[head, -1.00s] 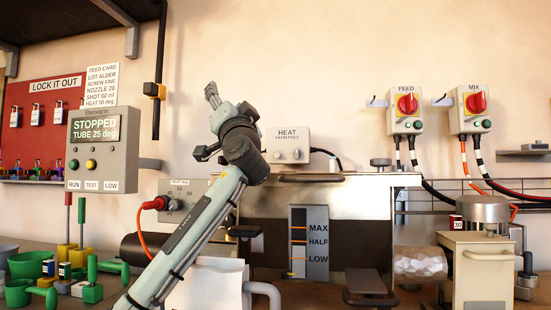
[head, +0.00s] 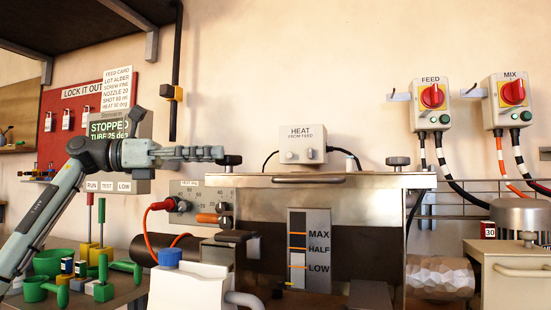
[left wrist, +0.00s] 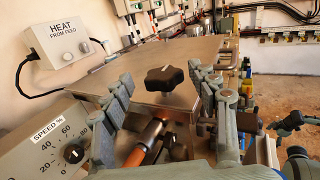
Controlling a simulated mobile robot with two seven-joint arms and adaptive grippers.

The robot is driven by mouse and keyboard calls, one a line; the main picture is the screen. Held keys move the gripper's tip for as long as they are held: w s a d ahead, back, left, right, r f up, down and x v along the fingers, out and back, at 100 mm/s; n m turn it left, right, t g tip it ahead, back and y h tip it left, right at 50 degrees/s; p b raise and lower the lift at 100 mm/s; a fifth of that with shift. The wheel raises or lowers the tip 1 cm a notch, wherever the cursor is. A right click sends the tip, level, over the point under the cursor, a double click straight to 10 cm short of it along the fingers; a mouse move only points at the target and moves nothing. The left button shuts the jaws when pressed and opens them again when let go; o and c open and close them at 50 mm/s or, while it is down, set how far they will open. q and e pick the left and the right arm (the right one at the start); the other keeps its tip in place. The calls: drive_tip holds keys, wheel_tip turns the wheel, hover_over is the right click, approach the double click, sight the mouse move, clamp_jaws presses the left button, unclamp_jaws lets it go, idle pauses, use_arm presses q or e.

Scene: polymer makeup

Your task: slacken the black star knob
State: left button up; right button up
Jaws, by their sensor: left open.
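The black star knob (left wrist: 165,78) stands on a short stem by the near edge of the metal lid in the left wrist view. In the head view it is a small dark shape (head: 230,160) at the lid's left end. My left gripper (head: 213,154) comes in from the left, level with the knob, its fingers pointing at it. In the left wrist view its two fingers (left wrist: 163,92) are spread, one on each side of the knob, with gaps visible. Contact with the knob does not show.
The metal lid (head: 310,182) spreads right of the knob. The HEAT box (head: 303,144) stands behind it. Below are the speed dial panel (head: 190,190), a red plug with an orange cable, and a white jug (head: 188,287). Green cups and handles stand at lower left.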

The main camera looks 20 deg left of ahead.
use_arm(q)
drive_tip(key=x, duration=0.6)
drive_tip(key=shift+s+d+f+p, duration=0.15)
drive_tip(key=shift+f+p, duration=0.1)
drive_tip(key=shift+p, duration=0.15)
drive_tip(key=shift+w+d, duration=0.4)
drive_tip(key=shift+d, duration=0.15)
use_arm(e)
drive_tip(key=shift+w+a+f, duration=0.1)
drive_tip(key=shift+w+f, duration=0.1)
drive_tip(key=shift+f, duration=0.9)
use_arm(q)
drive_tip(key=c, duration=1.2)
use_arm(e)
drive_tip(key=shift+w+r, duration=0.1)
use_arm(q)
drive_tip(key=shift+c, duration=0.5)
